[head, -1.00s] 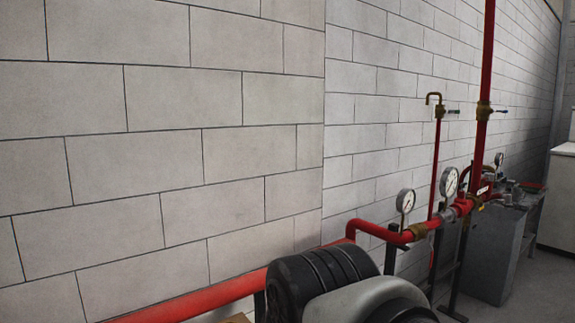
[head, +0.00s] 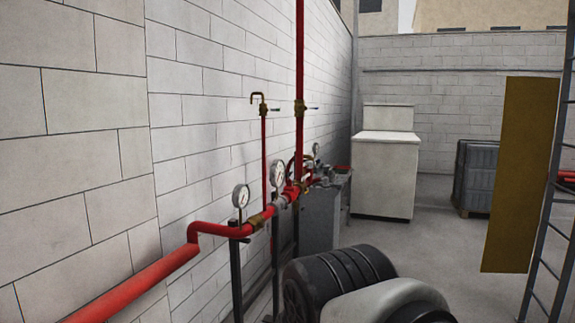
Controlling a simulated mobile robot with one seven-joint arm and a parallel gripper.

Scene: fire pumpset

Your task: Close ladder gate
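A tall flat mustard-yellow panel (head: 520,175), which looks like the ladder gate, stands upright at the right of the head view. It sticks out to the left of a grey metal ladder (head: 548,215), which is cut off by the right edge of the picture. The panel appears swung out to the side of the ladder rather than across its rungs. I cannot make out its hinge or any latch. Parts of my own arm show at the bottom middle, well apart from the panel. My gripper is not in view.
Red pipes (head: 135,285) with gauges and valves run along the block wall at left. A grey cabinet (head: 320,217), a white cabinet (head: 385,178) and a dark grey crate (head: 475,178) stand further back. Open concrete floor (head: 430,255) lies between my arm and the panel.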

